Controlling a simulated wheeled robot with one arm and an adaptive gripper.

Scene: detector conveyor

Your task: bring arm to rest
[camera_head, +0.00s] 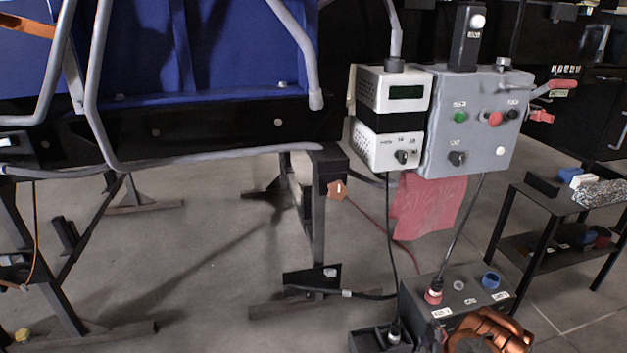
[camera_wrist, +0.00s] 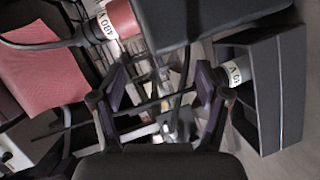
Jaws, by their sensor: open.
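My gripper (camera_wrist: 163,88) is open in the wrist view, with its two dark fingers spread apart and nothing visible held between them. A red plug (camera_wrist: 124,18) with a white voltage label is at the upper left of the fingers. A white-labelled connector (camera_wrist: 237,72) on a dark grey box (camera_wrist: 262,95) is close to the right finger; I cannot tell whether they touch. In the head view a copper-coloured part of my arm shows at the bottom right, in front of a grey socket box (camera_head: 413,290). The gripper's fingers are not clearly seen there.
The socket box carries a red plug (camera_head: 433,297) with a dark cable and a blue socket (camera_head: 490,280). A grey control panel (camera_head: 470,135) and white meter boxes (camera_head: 390,90) hang above. A red cloth (camera_head: 428,208) hangs below them. A low black table (camera_head: 545,198) stands right.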

